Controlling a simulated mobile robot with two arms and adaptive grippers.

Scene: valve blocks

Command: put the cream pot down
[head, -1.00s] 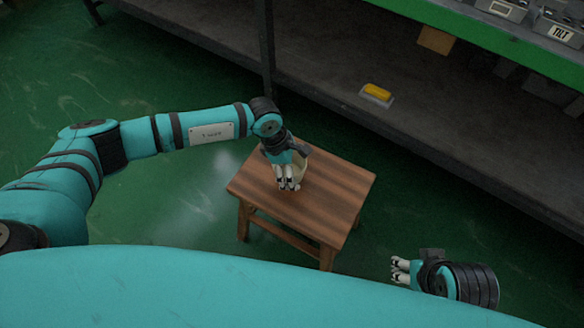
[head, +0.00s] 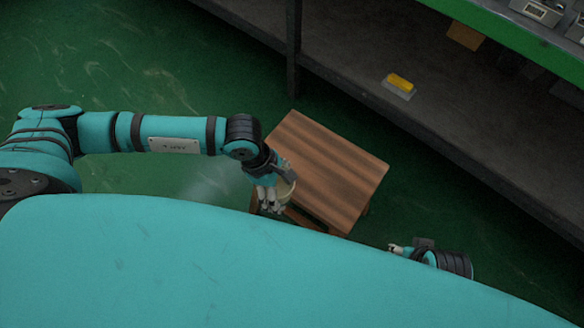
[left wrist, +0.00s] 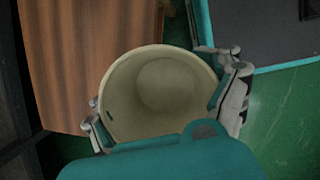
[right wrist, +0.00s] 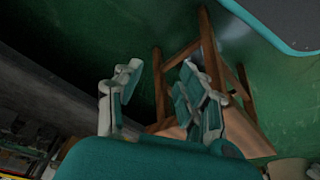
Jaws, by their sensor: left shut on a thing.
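The cream pot (head: 287,190) is held by my left gripper (head: 270,200) at the near left edge of the wooden stool. In the left wrist view the pot (left wrist: 160,85) shows its open mouth and empty inside, with the fingers of my left gripper (left wrist: 165,100) closed on opposite sides. The stool top (head: 325,170) is bare; it also shows in the left wrist view (left wrist: 85,50). The pot's underside is hidden, so its height over the stool cannot be told. My right gripper (right wrist: 162,90) is open and empty, with its fingers apart.
A dark shelf (head: 350,75) with a green edge (head: 500,35) runs behind the stool. A yellow-topped block (head: 400,84) lies on it. Stool legs (right wrist: 160,85) stand near my right gripper. Green floor (head: 130,60) is free at the left.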

